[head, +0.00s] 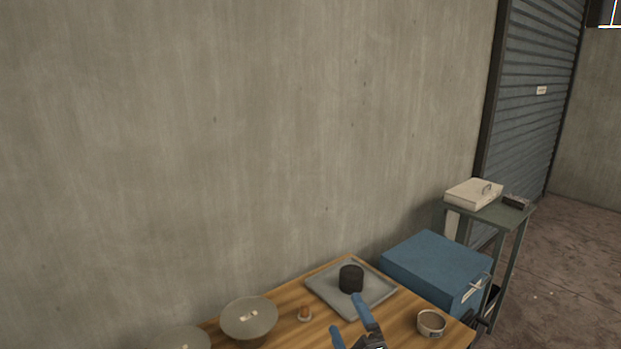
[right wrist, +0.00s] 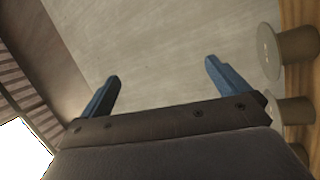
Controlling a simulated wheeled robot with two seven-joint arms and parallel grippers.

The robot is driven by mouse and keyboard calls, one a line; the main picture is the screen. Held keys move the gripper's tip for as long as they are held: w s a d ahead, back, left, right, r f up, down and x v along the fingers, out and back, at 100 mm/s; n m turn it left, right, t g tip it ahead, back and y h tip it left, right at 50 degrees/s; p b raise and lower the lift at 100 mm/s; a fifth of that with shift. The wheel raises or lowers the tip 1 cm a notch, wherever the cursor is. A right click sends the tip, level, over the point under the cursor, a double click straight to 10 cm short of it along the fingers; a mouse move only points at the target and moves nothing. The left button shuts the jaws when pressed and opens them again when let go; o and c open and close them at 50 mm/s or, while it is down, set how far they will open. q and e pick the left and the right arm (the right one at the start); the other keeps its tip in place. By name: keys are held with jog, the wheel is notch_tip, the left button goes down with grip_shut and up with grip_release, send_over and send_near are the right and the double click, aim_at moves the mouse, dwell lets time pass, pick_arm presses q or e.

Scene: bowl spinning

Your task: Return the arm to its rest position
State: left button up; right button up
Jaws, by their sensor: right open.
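My right gripper (head: 347,317) is at the bottom of the head view, in front of the grey tray. Its two blue fingers are apart. In the right wrist view the gripper (right wrist: 162,83) is open with nothing between its fingers, and the wall lies beyond it. My left gripper is in neither view. A dark round block (head: 351,279) stands on the grey tray (head: 322,290).
A small orange-brown object (head: 305,314) and a round tin (head: 432,323) sit on the table (head: 404,312). A blue box (head: 432,262) is at the right. A side table (head: 507,222) holds a white case (head: 470,196).

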jog(key=s+d+f+m+g+h, duration=0.4)
jog(key=s+d+f+m, duration=0.15)
jog(key=f, duration=0.35)
jog(key=s+d+f+m+g+h, duration=0.4)
jog(key=d+f+m, duration=0.1)
jog(key=f+m, duration=0.25)
jog(key=s+d+f+m+g+y, duration=0.15)
jog(key=s+f+g, duration=0.3)
jog(key=s, duration=0.45)
jog(key=s+d+f+m+g, duration=0.2)
jog(key=s+f+g, duration=0.3)
jog(key=s, duration=0.4)
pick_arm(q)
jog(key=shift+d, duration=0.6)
pick_arm(e)
jog(key=s+a+f, duration=0.1)
jog(key=s+f, duration=0.1)
jog(key=f, duration=1.9)
jog(key=s+a+f+g, duration=0.1)
jog(key=s+a+f, duration=0.1)
jog(key=f, duration=1.9)
jog(key=shift+s+a, duration=0.3)
jog(key=shift+s, duration=0.35)
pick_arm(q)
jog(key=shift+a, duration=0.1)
